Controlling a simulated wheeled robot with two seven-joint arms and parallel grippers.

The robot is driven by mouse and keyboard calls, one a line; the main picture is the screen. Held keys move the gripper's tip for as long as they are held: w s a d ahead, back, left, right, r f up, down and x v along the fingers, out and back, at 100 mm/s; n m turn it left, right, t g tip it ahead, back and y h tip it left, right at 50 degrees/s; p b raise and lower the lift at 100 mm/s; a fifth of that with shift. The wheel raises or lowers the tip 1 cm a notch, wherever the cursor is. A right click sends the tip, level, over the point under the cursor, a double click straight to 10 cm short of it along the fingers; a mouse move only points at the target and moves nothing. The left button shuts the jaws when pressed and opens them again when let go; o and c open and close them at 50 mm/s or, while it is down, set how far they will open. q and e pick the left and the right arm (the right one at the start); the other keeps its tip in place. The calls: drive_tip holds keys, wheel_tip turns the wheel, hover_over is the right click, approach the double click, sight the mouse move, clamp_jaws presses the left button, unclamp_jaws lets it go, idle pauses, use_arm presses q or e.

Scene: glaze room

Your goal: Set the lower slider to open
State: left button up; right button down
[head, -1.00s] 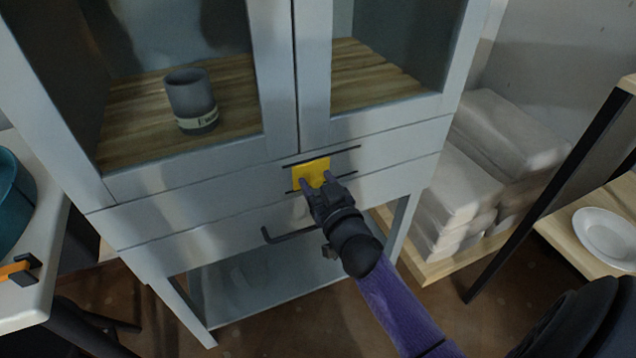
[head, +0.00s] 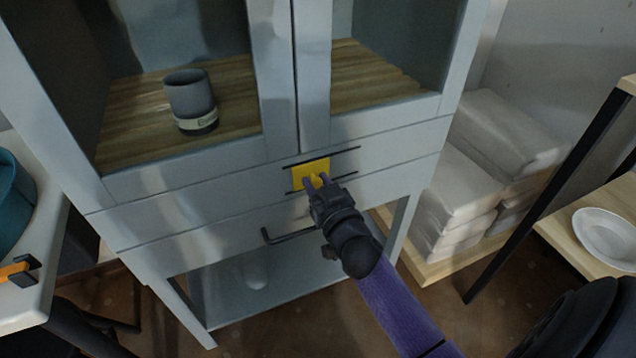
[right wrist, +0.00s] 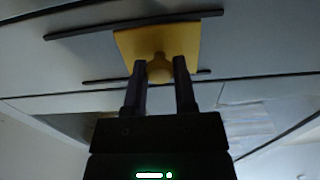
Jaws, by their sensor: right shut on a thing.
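The yellow slider plate (head: 309,171) sits between two dark rails on the grey cabinet's drawer front, toward the left part of the rails. In the right wrist view the plate (right wrist: 190,42) has a round yellow knob (right wrist: 160,68) at its lower middle. My right gripper (head: 316,182) is shut on that knob, one finger on each side of it. The same gripper (right wrist: 160,80) shows in the right wrist view. The fingers hide part of the lower rail.
A black bar handle (head: 288,236) is on the drawer below. A grey mug (head: 190,96) stands behind the cabinet's glass doors. White wrapped blocks (head: 462,190) are stacked at right, beside a shelf with a white plate (head: 604,236). A white table (head: 40,290) stands at left.

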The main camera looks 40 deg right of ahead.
sight(343, 163)
use_arm(q)
drive_tip(key=shift+w, duration=0.2)
drive_tip(key=shift+w+f, duration=0.1)
drive_tip(key=shift+w, duration=0.15)
use_arm(e)
drive_tip(key=d, duration=0.2)
drive_tip(key=s+d+p, duration=0.1)
drive_tip(key=d, duration=0.3)
drive_tip(key=shift+s+d+p, duration=0.3)
drive_tip(key=shift+d, duration=0.05)
use_arm(q)
drive_tip(key=shift+s+a+r, duration=0.1)
drive_tip(key=shift+s+r, duration=0.15)
drive_tip(key=shift+r, duration=0.55)
